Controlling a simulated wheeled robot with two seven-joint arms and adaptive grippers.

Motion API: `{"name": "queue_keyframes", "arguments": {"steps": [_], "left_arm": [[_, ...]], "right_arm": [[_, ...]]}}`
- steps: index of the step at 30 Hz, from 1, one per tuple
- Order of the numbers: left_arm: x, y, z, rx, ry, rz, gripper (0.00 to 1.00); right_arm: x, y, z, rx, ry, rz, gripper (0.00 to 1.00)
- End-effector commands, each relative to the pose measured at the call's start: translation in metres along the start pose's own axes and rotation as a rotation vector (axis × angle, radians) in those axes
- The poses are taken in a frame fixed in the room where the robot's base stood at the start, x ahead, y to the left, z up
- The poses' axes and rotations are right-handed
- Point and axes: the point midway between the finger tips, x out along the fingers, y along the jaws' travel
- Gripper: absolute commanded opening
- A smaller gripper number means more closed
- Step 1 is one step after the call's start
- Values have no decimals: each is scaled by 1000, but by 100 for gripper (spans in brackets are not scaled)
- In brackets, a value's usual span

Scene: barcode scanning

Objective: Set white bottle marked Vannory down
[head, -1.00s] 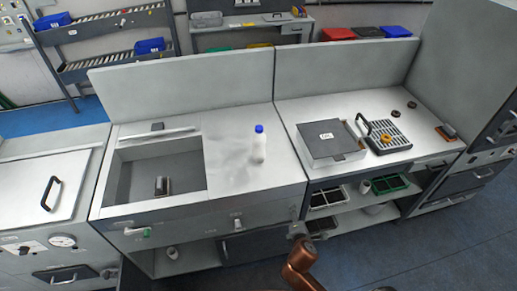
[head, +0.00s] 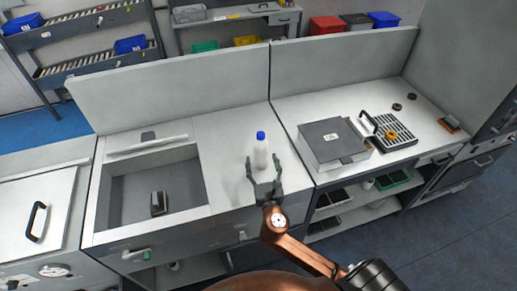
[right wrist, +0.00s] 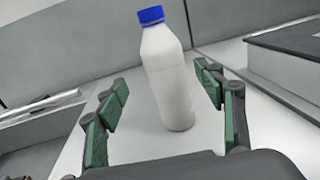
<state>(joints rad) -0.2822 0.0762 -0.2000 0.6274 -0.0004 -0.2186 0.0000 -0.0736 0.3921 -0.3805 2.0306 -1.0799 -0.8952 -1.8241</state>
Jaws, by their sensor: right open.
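The white bottle (head: 261,153) with a blue cap stands upright on the steel counter, right of the sink. No marking can be read on it. In the right wrist view the bottle (right wrist: 168,75) stands beyond and between the fingers. My right gripper (head: 264,175) is open and empty, just on the near side of the bottle. Its green-padded fingers (right wrist: 163,95) are spread to either side of the bottle and appear not to touch it. My left gripper is not in view.
The sink (head: 155,185) with a dark object in it lies left of the bottle. A grey box (head: 334,143) and a slotted tray (head: 388,133) with a handle stand to the right. A back panel (head: 180,85) rises behind. The counter around the bottle is clear.

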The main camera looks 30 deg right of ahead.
Motion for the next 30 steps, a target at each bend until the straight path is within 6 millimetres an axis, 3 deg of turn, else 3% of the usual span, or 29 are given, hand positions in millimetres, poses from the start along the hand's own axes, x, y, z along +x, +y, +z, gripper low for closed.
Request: {"name": "queue_keyframes", "arguments": {"steps": [12, 18, 25, 30], "left_arm": [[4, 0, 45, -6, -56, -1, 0], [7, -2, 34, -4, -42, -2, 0], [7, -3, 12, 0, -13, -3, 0], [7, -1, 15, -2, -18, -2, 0]], "right_arm": [[51, -5, 0, -2, -1, -6, 63], [71, -4, 0, 0, 1, -4, 63], [72, -3, 0, 0, 2, -2, 63], [72, -3, 0, 0, 2, -2, 52]]}}
